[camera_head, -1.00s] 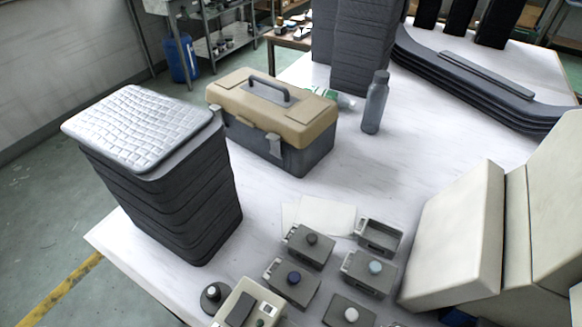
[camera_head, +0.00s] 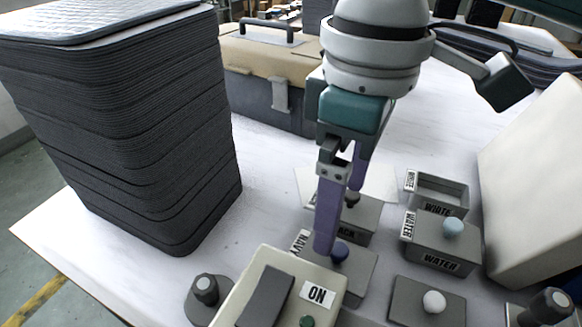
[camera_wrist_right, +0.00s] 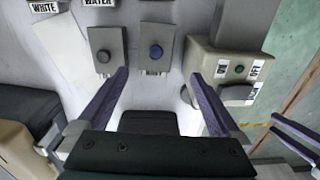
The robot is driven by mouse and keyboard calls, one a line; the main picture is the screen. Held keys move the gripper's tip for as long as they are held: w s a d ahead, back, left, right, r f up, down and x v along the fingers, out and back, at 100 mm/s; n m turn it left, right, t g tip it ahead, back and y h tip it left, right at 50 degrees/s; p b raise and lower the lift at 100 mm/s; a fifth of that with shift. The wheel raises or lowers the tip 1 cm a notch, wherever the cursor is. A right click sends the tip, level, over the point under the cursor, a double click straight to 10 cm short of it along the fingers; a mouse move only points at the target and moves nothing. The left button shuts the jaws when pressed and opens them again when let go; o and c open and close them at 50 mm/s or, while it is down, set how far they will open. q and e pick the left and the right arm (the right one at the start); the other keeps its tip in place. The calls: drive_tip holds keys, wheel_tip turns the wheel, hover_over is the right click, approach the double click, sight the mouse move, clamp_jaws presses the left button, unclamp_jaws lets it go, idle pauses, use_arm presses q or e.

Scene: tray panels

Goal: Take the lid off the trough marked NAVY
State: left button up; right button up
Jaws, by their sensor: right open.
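The NAVY trough (camera_head: 357,277) is a small grey box with a grey lid and a dark blue knob (camera_head: 339,251); its white NAVY label (camera_head: 299,243) is partly covered. The knob also shows in the right wrist view (camera_wrist_right: 156,53). My right gripper (camera_head: 341,217) comes down from above with purple fingers, one fingertip beside the knob in the picture. In the right wrist view the fingers (camera_wrist_right: 158,75) are apart, empty, with the knob lined up between and beyond their tips. I cannot tell whether a finger touches the lid.
A switch box (camera_head: 290,285) is close on the left. A dark tray stack (camera_head: 140,130) stands farther left.

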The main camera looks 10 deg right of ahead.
sight(339, 249)
drive_tip(key=shift+w+d+f, duration=0.2)
drive_tip(key=shift+w+f, duration=0.05)
drive_tip(key=shift+f, duration=0.1)
drive_tip(key=f+b, duration=0.1)
drive_tip(key=f, duration=0.3)
drive_tip(key=f+b, duration=0.1)
drive_tip(key=f, duration=0.4)
drive_tip(key=shift+s+d+f, duration=0.1)
drive_tip(key=shift+d+f, duration=0.1)
drive_tip(key=shift+f, duration=0.05)
drive_tip(key=c, duration=1.2)
drive_tip(key=shift+o, duration=0.2)
drive_tip(key=shift+r, duration=0.1)
